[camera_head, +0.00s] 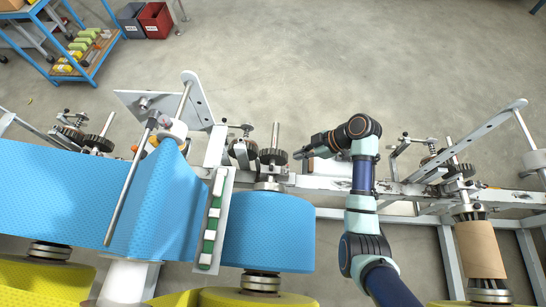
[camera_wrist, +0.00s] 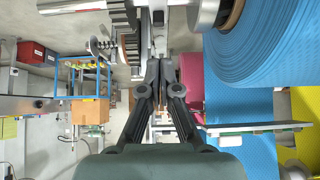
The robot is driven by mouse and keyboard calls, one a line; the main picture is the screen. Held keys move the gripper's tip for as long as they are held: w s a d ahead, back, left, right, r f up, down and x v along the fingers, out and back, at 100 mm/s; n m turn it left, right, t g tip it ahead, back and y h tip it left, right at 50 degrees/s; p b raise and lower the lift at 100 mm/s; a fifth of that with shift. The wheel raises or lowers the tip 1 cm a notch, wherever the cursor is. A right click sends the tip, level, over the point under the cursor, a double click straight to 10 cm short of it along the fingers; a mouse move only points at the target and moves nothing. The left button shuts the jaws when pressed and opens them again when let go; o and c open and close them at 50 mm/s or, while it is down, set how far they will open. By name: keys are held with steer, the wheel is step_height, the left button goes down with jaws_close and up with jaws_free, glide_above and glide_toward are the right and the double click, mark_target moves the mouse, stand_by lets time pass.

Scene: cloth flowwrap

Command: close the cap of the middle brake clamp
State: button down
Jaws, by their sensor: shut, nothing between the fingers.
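In the head view the middle brake clamp (camera_head: 242,147) sits on the white frame rail, with dark toothed wheels and a thin upright rod beside it. My gripper (camera_head: 299,156) is just right of the toothed wheel (camera_head: 272,157) there and points left at it. In the wrist view my gripper (camera_wrist: 158,62) is shut and empty, its two dark fingers together. A toothed part (camera_wrist: 122,14) and a spring on a rod (camera_wrist: 102,46) show ahead and to the left of the fingertips. The cap is too small and partly hidden, so I cannot tell its position.
A blue roll (camera_head: 268,232) hangs below the clamp; it fills the upper right of the wrist view (camera_wrist: 262,40). Blue film (camera_head: 75,185) runs to the left. Another brake clamp (camera_head: 457,168) stands on the right of the rail (camera_head: 400,188). A blue cart (camera_head: 80,58) is far off.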

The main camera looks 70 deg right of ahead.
steer(key=b, duration=0.3)
glide_above(274, 170)
steer(key=s, duration=0.2)
steer(key=f, duration=0.7)
steer(key=shift+s+d+f, duration=0.2)
steer(key=shift+d+f, duration=0.1)
steer(key=shift+d, duration=0.1)
step_height(274, 170, down, 3)
steer(key=shift+f+b, duration=0.2)
steer(key=shift+b, duration=0.5)
steer(key=shift+f, duration=0.2)
